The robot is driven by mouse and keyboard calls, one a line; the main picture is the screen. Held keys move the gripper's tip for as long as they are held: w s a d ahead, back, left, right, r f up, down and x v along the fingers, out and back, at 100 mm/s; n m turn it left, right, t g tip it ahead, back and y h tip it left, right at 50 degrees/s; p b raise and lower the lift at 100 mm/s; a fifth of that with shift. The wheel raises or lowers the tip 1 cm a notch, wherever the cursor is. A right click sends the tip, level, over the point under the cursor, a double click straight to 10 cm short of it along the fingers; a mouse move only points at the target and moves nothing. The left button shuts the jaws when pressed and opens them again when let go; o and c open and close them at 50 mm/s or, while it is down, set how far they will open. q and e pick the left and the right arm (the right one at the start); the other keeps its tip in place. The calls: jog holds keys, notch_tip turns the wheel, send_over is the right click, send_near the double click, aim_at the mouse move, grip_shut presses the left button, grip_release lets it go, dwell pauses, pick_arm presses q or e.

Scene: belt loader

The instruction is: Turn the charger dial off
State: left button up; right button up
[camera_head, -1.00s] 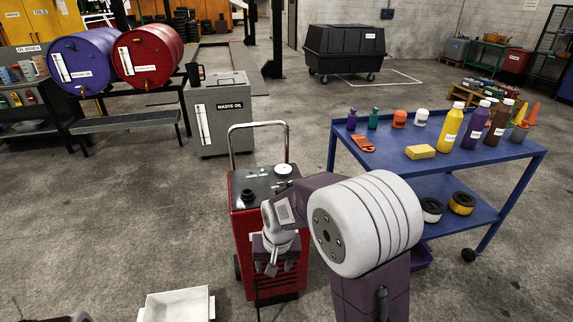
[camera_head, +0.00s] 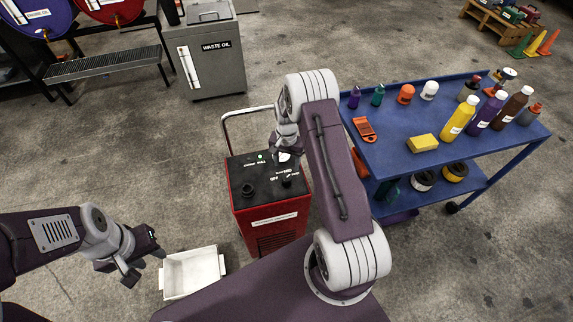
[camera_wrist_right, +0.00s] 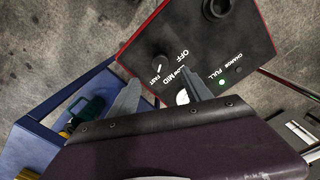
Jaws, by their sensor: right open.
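The red charger (camera_head: 275,236) stands on the floor with its black top panel facing up; it also shows in the right wrist view (camera_wrist_right: 257,28). The round black dial (camera_wrist_right: 162,64) sits among the labels OFF, LOW, MED and FAST. A short white mark on the dial appears to lie toward FAST. The dial also shows in the head view (camera_head: 286,182). My right gripper (camera_wrist_right: 160,88) is open and empty, its fingertips over the panel edge near the dial, apparently apart from it. A white gauge (camera_wrist_right: 182,97) shows between the fingers. My left gripper (camera_head: 146,264) is open and empty, left of the charger.
A black round fitting (camera_head: 247,190) rises from the panel, and a metal handle (camera_head: 226,128) stands behind. A blue cart (camera_head: 385,150) with bottles is close on the right. A white tray (camera_head: 190,272) lies near my left gripper. A waste oil bin (camera_head: 212,72) stands behind.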

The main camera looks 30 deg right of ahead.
aim_at(287, 177)
notch_tip(287, 177, down, 9)
jog(key=shift+w+f+p, duration=0.1)
jog(key=shift+f+p, duration=0.1)
jog(key=shift+p, duration=0.35)
grip_shut()
